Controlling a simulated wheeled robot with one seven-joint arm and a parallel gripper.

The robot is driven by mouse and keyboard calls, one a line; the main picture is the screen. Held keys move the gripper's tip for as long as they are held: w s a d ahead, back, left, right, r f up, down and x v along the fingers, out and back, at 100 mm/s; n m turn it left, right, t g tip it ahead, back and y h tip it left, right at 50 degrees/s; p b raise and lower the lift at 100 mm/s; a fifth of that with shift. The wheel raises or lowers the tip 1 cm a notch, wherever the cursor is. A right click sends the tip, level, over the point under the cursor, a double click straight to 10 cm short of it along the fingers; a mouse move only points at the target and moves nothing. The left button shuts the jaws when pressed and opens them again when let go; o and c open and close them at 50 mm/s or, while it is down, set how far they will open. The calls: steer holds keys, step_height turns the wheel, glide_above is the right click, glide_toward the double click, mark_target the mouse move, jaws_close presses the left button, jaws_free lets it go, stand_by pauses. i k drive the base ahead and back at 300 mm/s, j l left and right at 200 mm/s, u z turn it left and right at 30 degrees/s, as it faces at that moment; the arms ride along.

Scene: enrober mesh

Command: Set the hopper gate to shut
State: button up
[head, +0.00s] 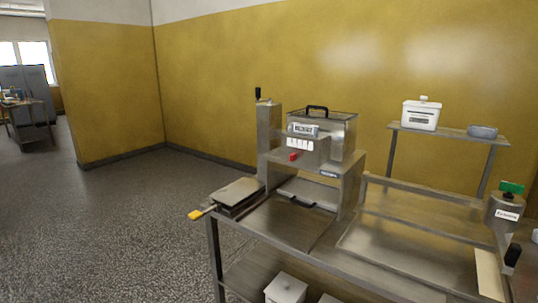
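A steel machine stands on the metal bench. On it sits an open-topped metal hopper (338,130) with a black carrying handle. A box with a printed label plate is fixed on its front, with a row of white marks below. A small red knob (293,157) sits under these marks, near their left end; it may belong to the hopper gate, but I cannot tell the gate's position from here. My gripper is not in view.
A steel post with a black-handled crank (258,94) stands left of the hopper. A yellow-handled tool (196,215) juts past the bench's left end. Floor at left is clear.

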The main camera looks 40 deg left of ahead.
mark_target(294, 156)
steer(key=u, duration=1.4)
